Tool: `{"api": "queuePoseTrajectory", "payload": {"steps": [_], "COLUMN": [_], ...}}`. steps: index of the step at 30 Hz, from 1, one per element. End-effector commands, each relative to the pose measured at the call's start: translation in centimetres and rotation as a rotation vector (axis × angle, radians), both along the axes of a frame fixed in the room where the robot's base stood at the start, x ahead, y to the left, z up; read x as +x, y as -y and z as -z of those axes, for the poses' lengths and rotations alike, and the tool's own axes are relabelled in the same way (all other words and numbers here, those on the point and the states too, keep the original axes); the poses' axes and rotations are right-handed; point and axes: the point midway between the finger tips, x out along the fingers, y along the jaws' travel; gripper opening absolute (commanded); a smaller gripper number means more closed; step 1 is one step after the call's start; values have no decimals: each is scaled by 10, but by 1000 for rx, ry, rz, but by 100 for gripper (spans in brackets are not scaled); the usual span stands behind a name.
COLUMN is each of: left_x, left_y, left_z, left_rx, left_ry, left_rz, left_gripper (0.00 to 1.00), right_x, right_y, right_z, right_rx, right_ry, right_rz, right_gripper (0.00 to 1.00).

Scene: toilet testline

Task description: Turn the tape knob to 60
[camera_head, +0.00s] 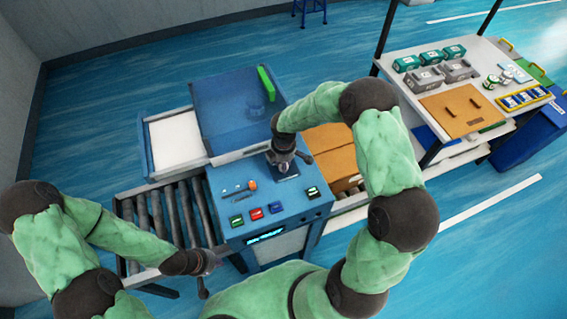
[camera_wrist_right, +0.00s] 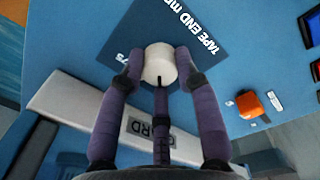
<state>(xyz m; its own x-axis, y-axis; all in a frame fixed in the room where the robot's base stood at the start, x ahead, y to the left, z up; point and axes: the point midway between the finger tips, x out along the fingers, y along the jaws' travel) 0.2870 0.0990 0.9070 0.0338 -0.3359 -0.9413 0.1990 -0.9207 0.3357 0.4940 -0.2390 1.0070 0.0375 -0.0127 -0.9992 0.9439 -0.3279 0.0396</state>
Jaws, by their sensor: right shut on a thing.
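The tape knob (camera_wrist_right: 159,62) is a white round knob on a dark blue plate (camera_wrist_right: 150,28) lettered "TAPE END M…" in the right wrist view. The number it points at cannot be read. My right gripper (camera_wrist_right: 158,66) has its fingers around the knob and is shut on it. In the head view this right gripper (camera_head: 283,168) reaches down onto the blue machine's panel and hides the knob. My left gripper (camera_head: 208,272) is open and empty, low beside the roller conveyor, with its fingers spread.
The blue machine (camera_head: 225,110) carries green, red and blue buttons (camera_head: 257,214) and an orange switch (camera_wrist_right: 250,104). A roller conveyor (camera_head: 165,218) lies to its left. Cardboard boxes (camera_head: 333,160) sit to its right. A table with several cases (camera_head: 458,70) stands farther right.

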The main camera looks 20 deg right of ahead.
Motion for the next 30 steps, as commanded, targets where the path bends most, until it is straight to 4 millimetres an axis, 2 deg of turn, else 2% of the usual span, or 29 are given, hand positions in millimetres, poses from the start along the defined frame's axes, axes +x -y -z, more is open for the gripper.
{"api": "queuePoseTrajectory", "payload": {"steps": [8, 21, 30], "left_x": [0, 0, 0], "left_y": [0, 0, 0], "left_z": [17, 53, 68], "left_rx": [0, 0, 0], "left_ry": [0, 0, 0], "left_rz": [0, 0, 0], "left_gripper": [0, 0, 0], "right_x": [0, 1, 0], "right_y": [0, -1, -1], "right_z": [3, 4, 2], "right_rx": [0, 0, 0], "right_ry": [0, 1, -1], "right_rz": [124, 488, 678], "right_gripper": [0, 0, 0]}}
